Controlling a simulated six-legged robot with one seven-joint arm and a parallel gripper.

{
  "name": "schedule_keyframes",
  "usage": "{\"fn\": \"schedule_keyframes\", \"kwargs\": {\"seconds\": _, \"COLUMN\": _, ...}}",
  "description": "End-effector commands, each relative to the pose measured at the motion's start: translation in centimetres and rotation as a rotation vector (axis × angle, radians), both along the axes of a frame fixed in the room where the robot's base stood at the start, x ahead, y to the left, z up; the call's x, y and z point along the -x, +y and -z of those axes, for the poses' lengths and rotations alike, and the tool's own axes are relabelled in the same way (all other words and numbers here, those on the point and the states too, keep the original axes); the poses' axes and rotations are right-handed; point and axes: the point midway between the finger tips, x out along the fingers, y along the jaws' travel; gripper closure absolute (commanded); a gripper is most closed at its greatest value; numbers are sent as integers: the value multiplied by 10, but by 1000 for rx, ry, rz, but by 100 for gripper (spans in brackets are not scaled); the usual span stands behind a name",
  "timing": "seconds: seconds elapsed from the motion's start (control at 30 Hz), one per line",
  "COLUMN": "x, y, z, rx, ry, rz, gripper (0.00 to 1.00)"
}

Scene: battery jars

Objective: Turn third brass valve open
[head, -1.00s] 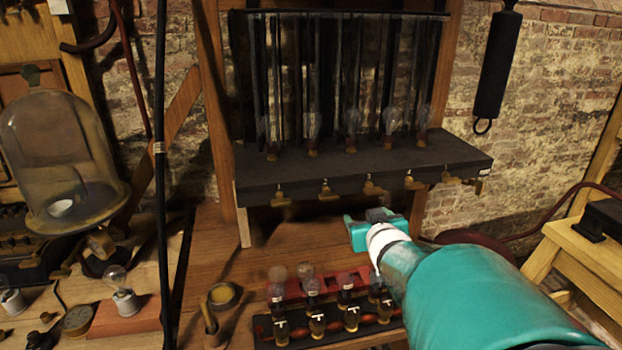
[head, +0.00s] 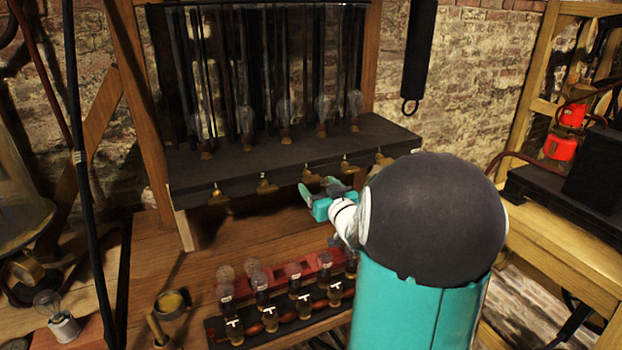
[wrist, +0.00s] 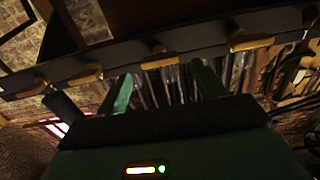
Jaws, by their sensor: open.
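Several brass valves hang in a row along the front edge of a dark shelf. The third brass valve (head: 311,175) is the middle one. My gripper (head: 318,187) is just below and in front of it, with its teal fingers apart. In the wrist view the middle valve (wrist: 160,60) shows beyond the gap between the two fingers (wrist: 161,72). The jaws are open and hold nothing. I cannot tell whether a finger touches the valve. The second valve (head: 266,184) and fourth valve (head: 349,166) sit on either side.
The dark shelf (head: 240,172) bears several glass bulbs and tubes. Below, a rack (head: 218,331) of small bottles stands on the wooden bench (head: 150,262). A dark cylinder (head: 418,45) with a ring hangs at right. A wooden stand (head: 560,248) is further right.

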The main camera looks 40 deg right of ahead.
Motion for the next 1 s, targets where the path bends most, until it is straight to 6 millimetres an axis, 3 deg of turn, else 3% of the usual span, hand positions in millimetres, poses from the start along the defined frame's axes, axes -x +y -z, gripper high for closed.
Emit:
{"fn": "schedule_keyframes", "kwargs": {"seconds": 0.1, "x": -22, "y": -7, "z": 1, "rx": -2, "ry": 0, "rz": -1, "gripper": 31}}
{"fn": "schedule_keyframes", "kwargs": {"seconds": 0.3, "x": -45, "y": -14, "z": 0, "rx": 0, "ry": 0, "rz": 0, "gripper": 31}}
{"fn": "schedule_keyframes", "kwargs": {"seconds": 0.63, "x": -50, "y": -15, "z": 0, "rx": 0, "ry": 1, "rz": 0, "gripper": 31}}
{"fn": "schedule_keyframes", "kwargs": {"seconds": 0.67, "x": -50, "y": -15, "z": 0, "rx": 0, "ry": 1, "rz": 0, "gripper": 33}}
{"fn": "schedule_keyframes", "kwargs": {"seconds": 0.87, "x": -50, "y": -15, "z": 0, "rx": 0, "ry": 1, "rz": 0, "gripper": 72}}
{"fn": "schedule_keyframes", "kwargs": {"seconds": 1.0, "x": -50, "y": -15, "z": 0, "rx": 2, "ry": 2, "rz": 0, "gripper": 76}}
